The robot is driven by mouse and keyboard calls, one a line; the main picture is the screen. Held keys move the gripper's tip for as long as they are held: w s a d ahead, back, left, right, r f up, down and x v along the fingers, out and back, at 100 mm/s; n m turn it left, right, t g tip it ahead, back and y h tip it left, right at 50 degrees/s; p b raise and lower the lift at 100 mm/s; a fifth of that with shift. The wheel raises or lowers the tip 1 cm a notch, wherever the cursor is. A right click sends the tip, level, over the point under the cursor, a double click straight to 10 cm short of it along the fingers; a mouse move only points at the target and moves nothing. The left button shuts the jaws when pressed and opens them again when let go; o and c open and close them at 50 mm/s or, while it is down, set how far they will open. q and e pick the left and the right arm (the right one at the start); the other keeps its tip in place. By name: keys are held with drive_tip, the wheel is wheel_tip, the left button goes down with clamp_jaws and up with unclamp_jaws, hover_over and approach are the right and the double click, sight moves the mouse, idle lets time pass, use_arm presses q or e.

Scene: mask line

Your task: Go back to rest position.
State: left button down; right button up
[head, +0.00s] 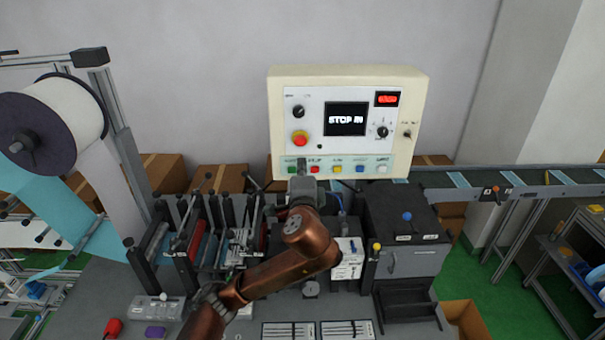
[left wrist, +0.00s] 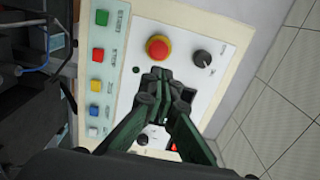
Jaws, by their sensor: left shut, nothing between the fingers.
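My left gripper (head: 301,168) is raised in front of the lower left part of the cream control panel (head: 348,80). It is shut and empty. In the left wrist view the closed fingers (left wrist: 166,80) point at the panel face, just below the red emergency stop knob (left wrist: 158,47); I cannot tell whether they touch it. The panel screen (head: 346,119) reads "STOP" and more text. Its row of buttons includes a red one (head: 315,169), a yellow one (head: 336,169) and a blue one (head: 360,169). My right gripper is not in view.
Below the panel stands the machine with rollers and a dark box (head: 408,215). A large white roll (head: 65,115) is at left. A conveyor (head: 540,182) runs to the right. Cardboard boxes (head: 165,172) stand behind. The wall area above the panel is clear.

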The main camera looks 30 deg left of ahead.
use_arm(q)
drive_tip(key=shift+v, duration=0.9)
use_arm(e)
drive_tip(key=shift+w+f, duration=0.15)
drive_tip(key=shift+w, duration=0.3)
use_arm(q)
drive_tip(key=shift+s+a+r, duration=0.1)
drive_tip(key=shift+s+r, duration=0.05)
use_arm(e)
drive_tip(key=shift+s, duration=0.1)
